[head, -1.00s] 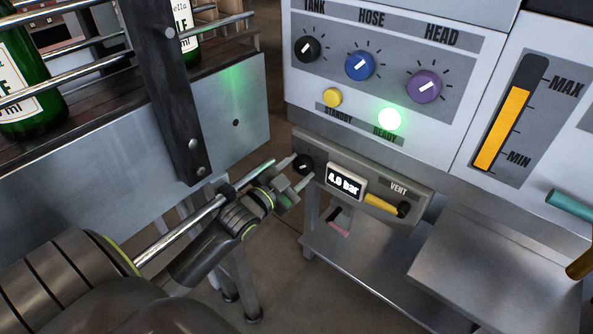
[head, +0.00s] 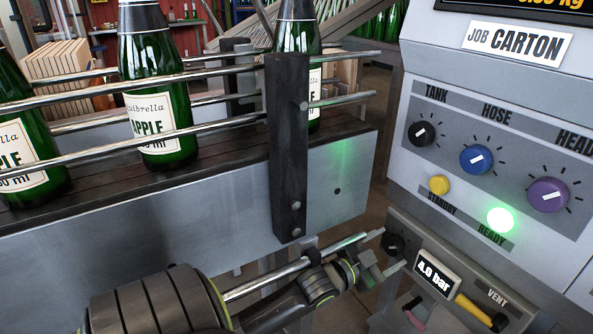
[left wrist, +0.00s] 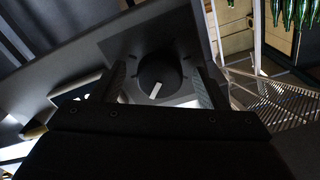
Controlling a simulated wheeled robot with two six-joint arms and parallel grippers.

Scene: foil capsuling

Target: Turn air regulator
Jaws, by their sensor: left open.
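The air regulator knob (head: 394,245) is a black round knob at the left end of the small grey panel under the machine. A display (head: 437,274) beside it reads 4.0 bar. My left gripper (head: 387,252) is open at the knob, with its fingertips at either side of it. In the left wrist view the knob (left wrist: 160,76) with its white pointer mark sits between the two open fingers (left wrist: 162,88). I cannot tell whether the fingers touch it. My right gripper is not in view.
A yellow vent lever (head: 473,311) is right of the display. Above are the tank (head: 422,133), hose (head: 476,159) and head (head: 548,195) knobs and a lit green ready lamp (head: 501,220). Left of my gripper runs a conveyor wall (head: 150,225) with green bottles (head: 155,90) above.

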